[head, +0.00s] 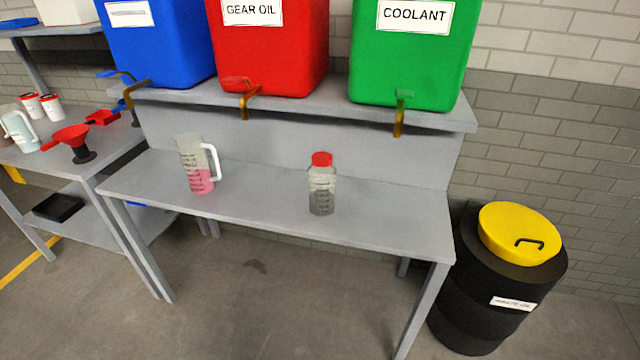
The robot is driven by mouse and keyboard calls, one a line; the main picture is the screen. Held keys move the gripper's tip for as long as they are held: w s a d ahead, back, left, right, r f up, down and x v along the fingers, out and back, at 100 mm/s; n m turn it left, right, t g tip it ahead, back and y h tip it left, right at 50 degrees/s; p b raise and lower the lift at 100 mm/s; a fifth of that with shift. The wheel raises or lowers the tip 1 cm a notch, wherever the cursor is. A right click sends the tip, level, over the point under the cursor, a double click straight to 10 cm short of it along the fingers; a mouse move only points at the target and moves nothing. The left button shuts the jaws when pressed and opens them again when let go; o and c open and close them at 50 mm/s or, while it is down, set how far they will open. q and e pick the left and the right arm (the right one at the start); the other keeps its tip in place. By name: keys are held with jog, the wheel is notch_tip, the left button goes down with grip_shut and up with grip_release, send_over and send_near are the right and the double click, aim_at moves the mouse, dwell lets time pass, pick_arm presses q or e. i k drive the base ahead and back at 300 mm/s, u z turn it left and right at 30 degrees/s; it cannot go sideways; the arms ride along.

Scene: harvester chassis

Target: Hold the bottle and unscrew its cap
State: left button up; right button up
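A clear bottle (321,192) stands upright on the grey metal bench (265,222), right of its middle. It looks to hold dark grey contents in its lower part. A red cap (321,159) sits on top of the bottle. Neither of my grippers shows in the head view, and nothing touches the bottle.
A measuring jug (195,165) with pink liquid stands to the bottle's left. Blue, red (268,60) and green (412,65) tanks with taps sit on the shelf above. A black drum (470,290) with a yellow lid (515,228) stands at the right. The bench between jug and bottle is clear.

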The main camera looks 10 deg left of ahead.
aim_at(321, 181)
jog(key=k, duration=1.35)
jog(key=u, duration=0.6)
jog(key=i, duration=1.9)
jog(key=z, duration=0.6)
